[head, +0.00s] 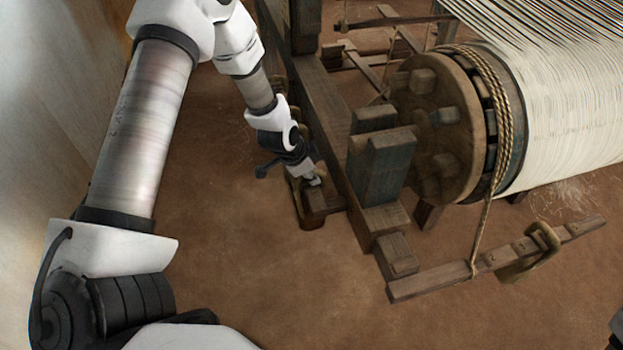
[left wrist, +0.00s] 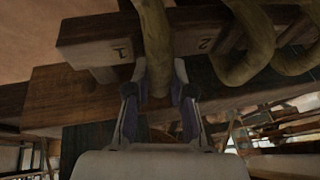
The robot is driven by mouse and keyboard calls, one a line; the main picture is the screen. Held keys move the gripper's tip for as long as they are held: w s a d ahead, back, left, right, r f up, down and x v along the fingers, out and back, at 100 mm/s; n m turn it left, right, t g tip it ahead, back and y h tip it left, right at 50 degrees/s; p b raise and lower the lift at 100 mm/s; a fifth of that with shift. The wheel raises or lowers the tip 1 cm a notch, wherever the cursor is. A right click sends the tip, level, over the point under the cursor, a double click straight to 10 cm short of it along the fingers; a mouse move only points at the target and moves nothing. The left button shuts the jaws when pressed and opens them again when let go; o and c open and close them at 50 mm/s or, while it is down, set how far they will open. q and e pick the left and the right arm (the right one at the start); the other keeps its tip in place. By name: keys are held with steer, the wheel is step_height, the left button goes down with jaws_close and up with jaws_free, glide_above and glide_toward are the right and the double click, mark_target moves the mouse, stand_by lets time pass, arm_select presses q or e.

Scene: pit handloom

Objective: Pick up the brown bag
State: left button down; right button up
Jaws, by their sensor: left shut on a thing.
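My left gripper (head: 312,181) is low beside the left end of the loom frame, at a small wooden rail (head: 325,205). In the left wrist view its two fingers (left wrist: 158,100) are closed on either side of a thick, tan-brown, rounded loop (left wrist: 153,38), which passes in front of a wooden rail marked 1 and 2. In the head view a brown piece (head: 298,198) shows just below the gripper, partly hidden by it. I cannot make out a full bag body in either view.
More tan-brown loops (left wrist: 252,42) hang beside the held one. The loom's wooden beam (head: 345,150) and roller wheel (head: 440,125) stand close on the right. A bar (head: 450,280) with another brown loop (head: 530,252) sticks out front. The earthen floor is clear on the left.

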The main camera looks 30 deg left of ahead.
arm_select(q)
steer(key=shift+w+r, duration=0.1)
steer(key=shift+r, duration=0.05)
steer(key=shift+w+r+p, duration=0.1)
steer(key=shift+r+p, duration=0.35)
steer(key=shift+r, duration=0.2)
step_height(320, 180, up, 2)
steer(key=shift+p, duration=0.5)
steer(key=shift+s+a+r, duration=0.1)
steer(key=shift+s, duration=0.15)
steer(key=s+a+r+p, duration=0.1)
steer(key=s+a+p, duration=0.7)
steer(key=s+p, duration=0.3)
steer(key=shift+s+a, duration=0.2)
steer(key=shift+s, duration=0.95)
steer(key=shift+n, duration=0.3)
